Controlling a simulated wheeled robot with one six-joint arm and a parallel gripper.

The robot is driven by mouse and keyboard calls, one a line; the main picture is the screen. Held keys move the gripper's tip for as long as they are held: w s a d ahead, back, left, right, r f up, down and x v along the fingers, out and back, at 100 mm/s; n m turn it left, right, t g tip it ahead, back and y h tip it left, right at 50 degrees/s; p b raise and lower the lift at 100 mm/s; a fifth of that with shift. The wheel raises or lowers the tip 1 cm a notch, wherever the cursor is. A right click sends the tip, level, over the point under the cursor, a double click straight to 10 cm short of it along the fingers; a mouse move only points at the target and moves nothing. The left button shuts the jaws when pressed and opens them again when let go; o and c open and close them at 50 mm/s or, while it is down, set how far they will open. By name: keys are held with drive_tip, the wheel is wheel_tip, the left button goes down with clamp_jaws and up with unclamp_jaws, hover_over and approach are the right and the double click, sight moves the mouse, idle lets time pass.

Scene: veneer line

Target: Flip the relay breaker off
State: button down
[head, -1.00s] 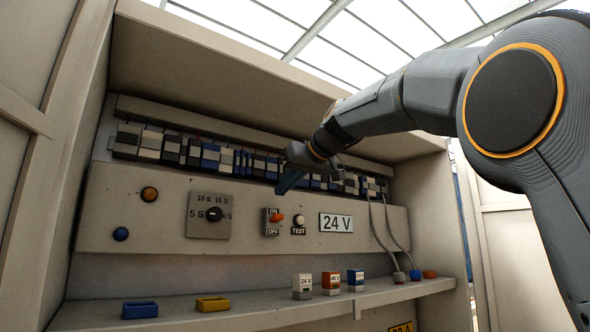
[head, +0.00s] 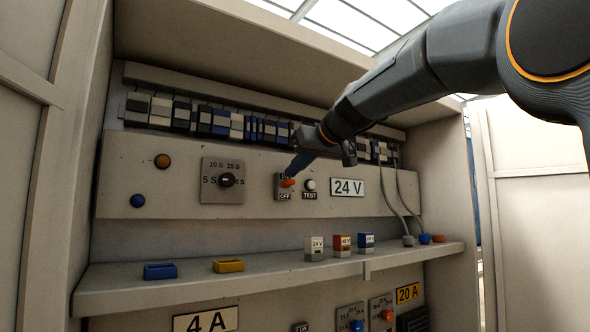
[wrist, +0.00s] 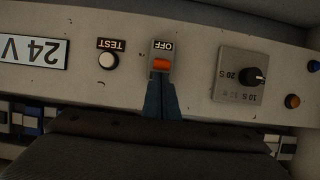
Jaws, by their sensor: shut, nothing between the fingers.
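The relay breaker (head: 279,192) is a small grey plate on the panel with an orange lever (head: 288,183) and an OFF label below it. The lever sits above the OFF label, on the ON side, and the ON label is mostly hidden by my fingers. My gripper (head: 289,174) is shut and empty, its blue fingertips just above the lever. In the wrist view, which is upside down, the fingertips (wrist: 161,76) end right at the orange lever (wrist: 161,64), with the OFF label (wrist: 164,45) beyond it. I cannot tell whether they touch.
A rotary dial (head: 226,181) is left of the breaker, and a white TEST button (head: 309,185) and 24 V sign (head: 347,188) are right. A row of modules (head: 210,122) runs above. The shelf (head: 200,286) below holds small blocks and trays.

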drive_tip(key=shift+s+d+f+t+y+b, duration=0.2)
drive_tip(key=shift+f+t+y+b, duration=0.35)
drive_tip(key=shift+b, duration=3.85)
drive_tip(key=f+t+y+b, duration=0.1)
drive_tip(key=b, duration=0.6)
drive_tip(key=f+t+b, duration=0.1)
drive_tip(key=b, duration=0.7)
drive_tip(key=shift+s+d+t+y+b, duration=0.15)
drive_tip(key=shift+s+t+y+b, duration=0.1)
drive_tip(key=shift+t+y+b, duration=0.1)
drive_tip(key=shift+f+b, duration=0.1)
drive_tip(key=shift+b, duration=0.5)
drive_tip(key=shift+f+t+b, duration=0.1)
drive_tip(key=shift+t+b, duration=0.2)
drive_tip(key=shift+b, duration=0.4)
wheel_tip(320, 180, up, 4)
drive_tip(key=s+d+p, duration=0.2)
drive_tip(key=s, duration=0.1)
drive_tip(key=b, duration=0.4)
approach(291, 181)
drive_tip(key=shift+s+d+r, duration=0.25)
drive_tip(key=shift+s+d, duration=0.25)
drive_tip(key=shift+s, duration=0.15)
drive_tip(key=shift+s+d+r, duration=0.2)
drive_tip(key=shift+s+d, duration=0.3)
drive_tip(key=shift+s, duration=0.15)
drive_tip(key=shift+s+d+r, duration=0.25)
drive_tip(key=shift+s+d, duration=0.2)
drive_tip(key=shift+s, duration=0.2)
